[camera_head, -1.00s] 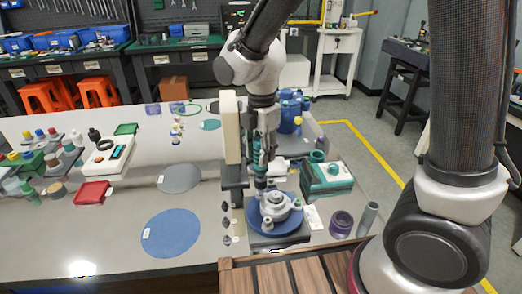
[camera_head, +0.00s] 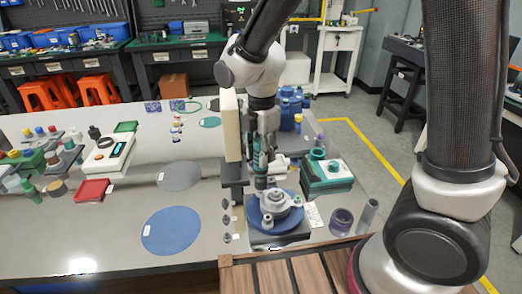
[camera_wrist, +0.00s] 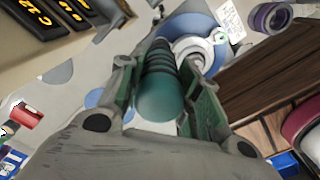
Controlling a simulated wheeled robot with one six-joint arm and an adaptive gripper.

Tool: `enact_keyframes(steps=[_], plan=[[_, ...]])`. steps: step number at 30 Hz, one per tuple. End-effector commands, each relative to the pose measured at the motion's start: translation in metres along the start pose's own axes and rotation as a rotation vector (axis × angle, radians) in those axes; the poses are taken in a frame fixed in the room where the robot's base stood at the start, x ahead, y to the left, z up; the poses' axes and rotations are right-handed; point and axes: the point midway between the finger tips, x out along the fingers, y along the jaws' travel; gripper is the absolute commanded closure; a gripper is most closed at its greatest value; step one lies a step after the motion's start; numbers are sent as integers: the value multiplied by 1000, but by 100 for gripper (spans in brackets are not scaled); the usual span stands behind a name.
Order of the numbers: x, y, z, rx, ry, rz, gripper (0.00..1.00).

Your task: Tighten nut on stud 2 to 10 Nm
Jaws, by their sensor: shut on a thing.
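My gripper (camera_head: 261,150) is shut on a dark green tool with a ribbed grip (camera_wrist: 158,95), seen between the fingers in the wrist view. The tool points down at the left rear part of a round metal fixture (camera_head: 277,204), which sits on a blue disc (camera_head: 257,222). The fixture also shows in the wrist view (camera_wrist: 192,47), partly behind the tool. A small stud stands at its front (camera_head: 266,220), and a green-topped one at its right (camera_head: 297,201). The tool tip and what it touches are hidden; I cannot tell which stud is number 2 or whether the tip is on a nut.
A tall beige panel (camera_head: 231,125) stands close left of my gripper. A green and white box (camera_head: 327,172) is at the right, with a purple-ringed jar (camera_head: 341,222) and a grey cylinder (camera_head: 367,216) in front.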

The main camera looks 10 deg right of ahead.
Motion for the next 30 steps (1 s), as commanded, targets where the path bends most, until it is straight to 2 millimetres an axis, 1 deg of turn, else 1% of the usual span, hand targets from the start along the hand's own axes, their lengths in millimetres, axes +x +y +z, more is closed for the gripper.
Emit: enact_keyframes(steps=[18,30], plan=[[8,0,0,0,0,1,100],[10,0,0,0,0,1,100]])
